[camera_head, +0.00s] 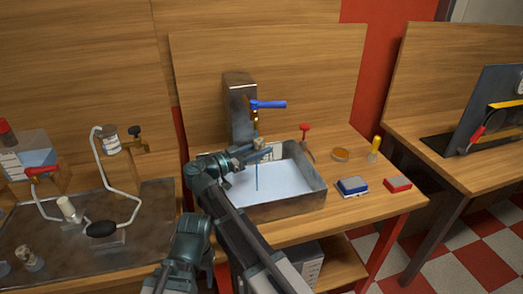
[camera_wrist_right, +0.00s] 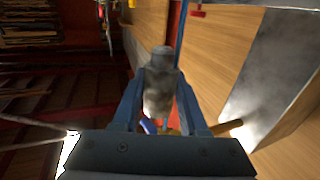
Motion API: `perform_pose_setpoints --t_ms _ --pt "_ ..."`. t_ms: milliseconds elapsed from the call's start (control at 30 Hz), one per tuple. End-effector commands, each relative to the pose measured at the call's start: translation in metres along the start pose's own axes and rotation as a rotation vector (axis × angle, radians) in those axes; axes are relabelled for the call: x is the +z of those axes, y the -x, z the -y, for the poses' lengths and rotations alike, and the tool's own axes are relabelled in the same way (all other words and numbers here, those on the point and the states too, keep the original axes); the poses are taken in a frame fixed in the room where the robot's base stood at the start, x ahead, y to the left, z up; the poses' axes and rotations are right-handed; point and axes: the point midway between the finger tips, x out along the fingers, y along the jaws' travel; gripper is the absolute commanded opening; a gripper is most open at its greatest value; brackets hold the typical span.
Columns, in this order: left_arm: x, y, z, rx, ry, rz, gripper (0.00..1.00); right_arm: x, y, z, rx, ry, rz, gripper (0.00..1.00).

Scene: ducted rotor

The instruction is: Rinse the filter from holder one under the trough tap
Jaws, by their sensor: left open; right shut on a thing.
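My right gripper (camera_head: 258,148) is over the metal trough (camera_head: 318,196), just below the tap (camera_head: 256,118) with its blue lever. It is shut on a small grey, rounded filter (camera_wrist_right: 160,88), which stands between the fingers in the right wrist view. In the head view the filter is small and partly covered by the fingers. A thin blue stream of water (camera_head: 257,178) shows below the gripper, reaching into the trough. I cannot tell exactly where the water meets the filter. My left gripper is out of frame; only part of its folded arm shows.
Right of the trough lie a blue-topped block (camera_head: 352,186), a red-topped block (camera_head: 397,184), an amber dish (camera_head: 341,154) and a yellow-capped vial (camera_head: 375,145).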

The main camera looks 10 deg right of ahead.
Motion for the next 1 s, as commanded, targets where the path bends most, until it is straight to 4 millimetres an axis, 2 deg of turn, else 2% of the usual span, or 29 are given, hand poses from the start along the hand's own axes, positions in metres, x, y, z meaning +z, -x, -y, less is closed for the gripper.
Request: perform_pose_setpoints --t_ms 1000 --pt "0.000 0.000 0.000 0.000 0.000 0.000 0.57 0.000 -0.012 0.002 0.000 0.000 0.000 0.00"
